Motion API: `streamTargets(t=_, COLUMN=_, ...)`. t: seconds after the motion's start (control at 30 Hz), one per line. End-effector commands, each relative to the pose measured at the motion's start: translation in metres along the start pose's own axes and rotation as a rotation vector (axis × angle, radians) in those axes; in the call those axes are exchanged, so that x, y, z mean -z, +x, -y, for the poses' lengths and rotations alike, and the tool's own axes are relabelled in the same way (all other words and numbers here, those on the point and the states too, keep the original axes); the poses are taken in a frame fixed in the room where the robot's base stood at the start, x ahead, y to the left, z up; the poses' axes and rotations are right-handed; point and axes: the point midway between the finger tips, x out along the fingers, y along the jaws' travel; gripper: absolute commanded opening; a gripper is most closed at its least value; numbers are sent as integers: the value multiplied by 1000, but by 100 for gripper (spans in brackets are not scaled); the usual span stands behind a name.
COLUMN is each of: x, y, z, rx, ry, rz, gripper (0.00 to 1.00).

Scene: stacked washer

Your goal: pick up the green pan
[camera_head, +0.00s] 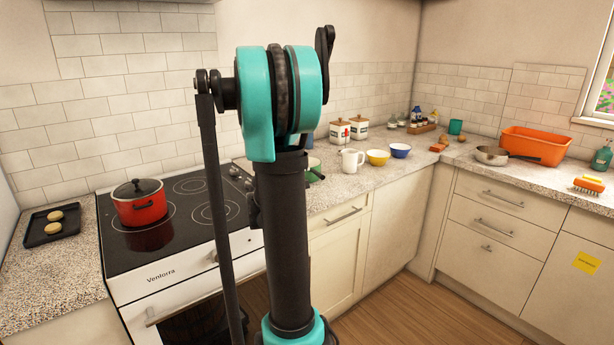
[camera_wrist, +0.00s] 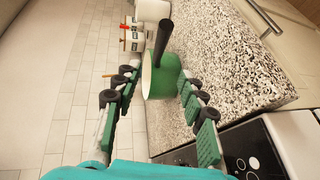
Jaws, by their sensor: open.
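The green pan (camera_wrist: 160,82) is in the wrist view, on the speckled counter, its dark handle (camera_wrist: 163,38) pointing toward the top of the picture. My gripper (camera_wrist: 156,76) is open. Its two fingers show on either side of the pan's body in the picture, and the pan appears ahead of the fingertips. I cannot tell how large the gap is. In the head view only a bit of the green pan (camera_head: 313,172) shows beside my arm, which hides the rest. The gripper itself is hidden there.
A stove with a red pot (camera_head: 140,203) stands left of the pan. White canisters (camera_head: 341,133), a white pitcher (camera_head: 352,160), a yellow bowl (camera_head: 377,157) and a blue bowl (camera_head: 400,150) stand to its right. The counter front near the pan is clear.

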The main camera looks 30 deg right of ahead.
Motion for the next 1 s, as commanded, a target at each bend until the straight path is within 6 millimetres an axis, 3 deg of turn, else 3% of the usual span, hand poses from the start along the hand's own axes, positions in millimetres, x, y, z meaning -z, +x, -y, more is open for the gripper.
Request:
streamTargets(t=0.23, x=-1, y=44, z=0, rx=1, ry=1, rz=2, gripper=41)
streamTargets(t=0.57, x=-1, y=64, z=0, rx=1, ry=2, rz=1, gripper=41)
streamTargets(t=0.83, x=-3, y=100, z=-3, rx=1, ry=1, rz=1, gripper=41)
streamTargets(t=1.0, x=-3, y=108, z=-3, rx=1, ry=2, rz=-1, gripper=41)
